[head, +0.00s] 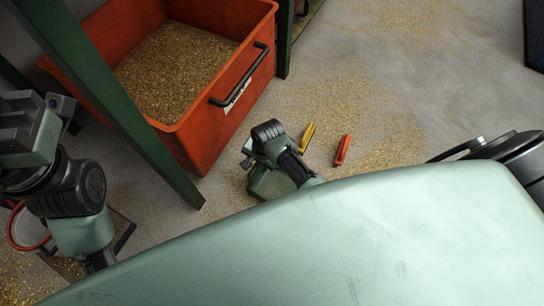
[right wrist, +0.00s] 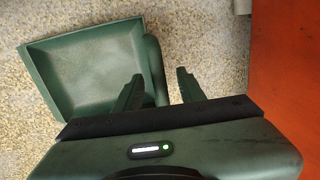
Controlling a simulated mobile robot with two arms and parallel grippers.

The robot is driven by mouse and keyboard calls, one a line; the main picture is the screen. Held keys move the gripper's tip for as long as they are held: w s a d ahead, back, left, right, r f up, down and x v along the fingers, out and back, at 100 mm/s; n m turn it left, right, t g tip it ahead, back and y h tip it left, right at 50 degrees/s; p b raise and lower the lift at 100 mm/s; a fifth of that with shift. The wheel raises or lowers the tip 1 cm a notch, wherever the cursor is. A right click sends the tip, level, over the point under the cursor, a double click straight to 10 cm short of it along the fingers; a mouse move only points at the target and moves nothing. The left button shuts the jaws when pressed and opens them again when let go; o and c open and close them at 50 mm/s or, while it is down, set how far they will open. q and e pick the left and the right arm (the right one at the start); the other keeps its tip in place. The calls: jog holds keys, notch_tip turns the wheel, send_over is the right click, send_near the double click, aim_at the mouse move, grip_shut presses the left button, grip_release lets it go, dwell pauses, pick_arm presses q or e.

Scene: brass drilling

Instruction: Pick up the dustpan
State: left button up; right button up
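The dustpan is a dark green tray (right wrist: 85,72) lying on the gritty floor in the right wrist view. Its rounded handle (right wrist: 154,62) runs along its right side. My right gripper (right wrist: 160,88) is open and empty, with the handle's lower end showing between its fingers, closer to the left one. I cannot tell how high the fingers are above it. In the head view my right gripper (head: 258,146) is low near the orange bin, its fingertips hidden; a green shape beneath it may be the dustpan. My left gripper (head: 40,130) is at the left edge; its fingers are unclear.
An orange bin (head: 205,140) of brass chips stands beside my right gripper; its wall (right wrist: 285,60) fills the wrist view's right. A green table leg (head: 130,110) slants between my arms. A yellow item (head: 307,137) and a red item (head: 342,150) lie on the chip-strewn floor.

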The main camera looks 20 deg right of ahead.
grip_shut()
dwell(1.3)
